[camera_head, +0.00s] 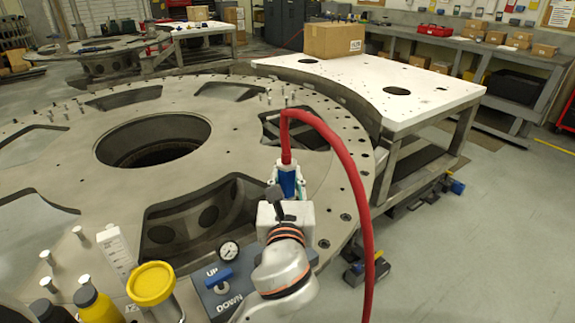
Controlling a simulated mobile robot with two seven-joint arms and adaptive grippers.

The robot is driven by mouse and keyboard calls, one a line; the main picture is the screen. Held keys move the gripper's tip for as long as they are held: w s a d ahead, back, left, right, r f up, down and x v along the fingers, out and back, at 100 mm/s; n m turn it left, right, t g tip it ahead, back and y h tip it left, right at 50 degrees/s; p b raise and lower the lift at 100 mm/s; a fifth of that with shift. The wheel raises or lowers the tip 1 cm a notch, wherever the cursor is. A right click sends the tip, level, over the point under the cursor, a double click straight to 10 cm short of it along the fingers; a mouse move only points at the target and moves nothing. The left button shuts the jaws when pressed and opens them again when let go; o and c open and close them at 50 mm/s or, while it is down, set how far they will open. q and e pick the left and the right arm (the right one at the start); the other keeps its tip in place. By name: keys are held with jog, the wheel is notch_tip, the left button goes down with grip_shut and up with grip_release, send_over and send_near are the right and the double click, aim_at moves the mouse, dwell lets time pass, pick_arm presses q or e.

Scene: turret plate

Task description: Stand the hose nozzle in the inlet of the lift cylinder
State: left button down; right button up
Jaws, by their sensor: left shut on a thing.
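My left gripper (276,184) is near the middle of the head view, above the near right part of the turret plate (225,97). It is shut on the hose nozzle (289,181), a blue piece between its fingers. The red hose (352,180) rises from the nozzle, arches right and hangs down past the plate's edge. The nozzle's lower end is hidden by the gripper. A yellow round-topped cylinder (152,284) stands at the lower left, apart from the gripper; I cannot tell whether it is the lift cylinder. No inlet is clearly visible. My right gripper is not in view.
A blue-handled UP/DOWN control box (219,279) with a gauge (229,250) lies beside my left arm. Bottles (97,303) stand at the lower left. The plate has large openings and upright pins. A white table (430,87) with a cardboard box (334,40) adjoins it.

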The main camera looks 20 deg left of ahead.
pick_arm(q)
jog(key=shift+w+d+r, duration=0.1)
jog(key=shift+f, duration=0.55)
notch_tip(320, 180, down, 6)
jog(key=b, duration=0.4)
jog(key=shift+f+b, duration=0.5)
jog(key=shift+f, duration=0.7)
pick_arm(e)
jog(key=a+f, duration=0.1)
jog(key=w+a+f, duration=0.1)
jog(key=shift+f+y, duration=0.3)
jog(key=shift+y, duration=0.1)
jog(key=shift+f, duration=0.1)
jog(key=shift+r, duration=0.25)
pick_arm(q)
jog(key=shift+p, duration=0.3)
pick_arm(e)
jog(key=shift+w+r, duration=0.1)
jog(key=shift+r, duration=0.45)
